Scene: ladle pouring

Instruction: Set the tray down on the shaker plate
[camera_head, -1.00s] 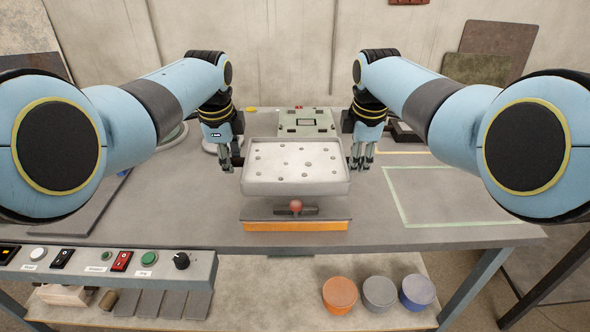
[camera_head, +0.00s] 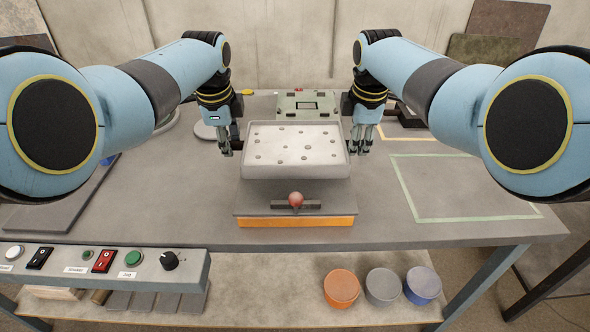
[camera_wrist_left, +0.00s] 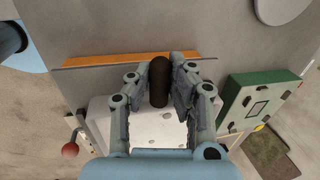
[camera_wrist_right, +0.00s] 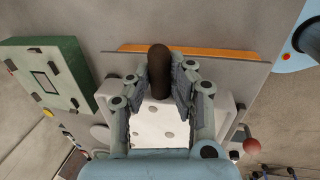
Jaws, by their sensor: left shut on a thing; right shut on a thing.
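The white tray (camera_head: 295,172), with several small round spots on its floor, hangs level between my two grippers. My left gripper (camera_head: 231,148) is shut on the dark handle at its left end, and my right gripper (camera_head: 359,146) on the one at its right end. The left wrist view shows one dark handle (camera_wrist_left: 159,82) between the fingers; the right wrist view shows the other (camera_wrist_right: 159,72). The grey shaker plate (camera_head: 255,205), with an orange front edge (camera_head: 295,222), lies below the tray. The tray hides its rear part. The tray looks raised; the exact gap is unclear.
A red ball knob (camera_head: 296,199) on a dark bar sits at the plate's front. A green case (camera_head: 305,103) stands behind the tray. A control panel (camera_head: 110,262) runs along the front left. A green-outlined area (camera_head: 465,190) at right is clear.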

